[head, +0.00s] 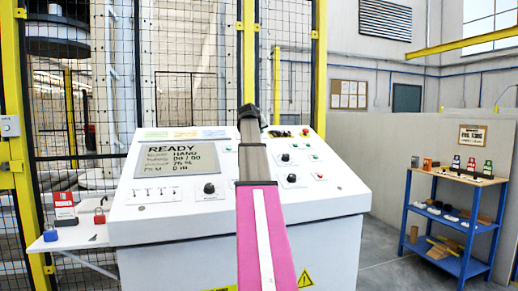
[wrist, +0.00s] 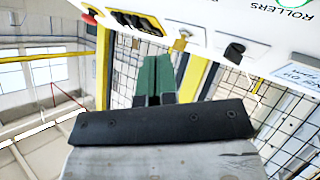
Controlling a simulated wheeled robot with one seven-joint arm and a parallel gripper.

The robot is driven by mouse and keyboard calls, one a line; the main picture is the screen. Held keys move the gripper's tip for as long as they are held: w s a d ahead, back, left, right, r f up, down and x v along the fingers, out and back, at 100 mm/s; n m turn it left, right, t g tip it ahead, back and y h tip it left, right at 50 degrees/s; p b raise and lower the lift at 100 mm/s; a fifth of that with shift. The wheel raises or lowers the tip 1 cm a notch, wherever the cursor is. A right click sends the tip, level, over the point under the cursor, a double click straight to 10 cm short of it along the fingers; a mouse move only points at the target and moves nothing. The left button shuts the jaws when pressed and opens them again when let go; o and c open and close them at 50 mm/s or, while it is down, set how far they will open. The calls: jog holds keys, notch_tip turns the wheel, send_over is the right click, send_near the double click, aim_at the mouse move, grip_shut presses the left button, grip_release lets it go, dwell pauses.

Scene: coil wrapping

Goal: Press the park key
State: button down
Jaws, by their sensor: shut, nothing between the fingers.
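The white control console (head: 150,222) stands ahead, with a sloped panel of knobs and buttons. I cannot tell which control is the park key; my arm covers the middle of the panel. My gripper (head: 250,116) shows as a dark shape at the panel's far edge; its fingers are hidden there. In the wrist view its two green fingers (wrist: 158,68) are together and empty. Beyond them the white panel (wrist: 210,25) appears upside down, with a black knob (wrist: 235,50) and the word ROLLERS.
A mesh fence with yellow posts (head: 320,70) stands behind the console. A small side shelf (head: 75,238) at left holds padlocks and a red-and-white box. A blue shelf unit (head: 452,222) stands at right. Grey floor between it and the console is clear.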

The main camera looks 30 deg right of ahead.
jog(key=shift+w+d+f, duration=0.1)
jog(key=shift+w+f, duration=0.25)
jog(key=shift+f, duration=0.45)
jog(key=shift+w+d+f, duration=0.1)
jog(key=shift+w+f, duration=0.25)
jog(key=shift+f, duration=0.45)
jog(key=shift+w+d+f, duration=0.1)
jog(key=shift+w+f, duration=0.25)
jog(key=shift+f, duration=0.45)
jog(key=shift+f, duration=0.1)
jog(key=shift+w+f, duration=0.15)
jog(key=shift+f, duration=0.1)
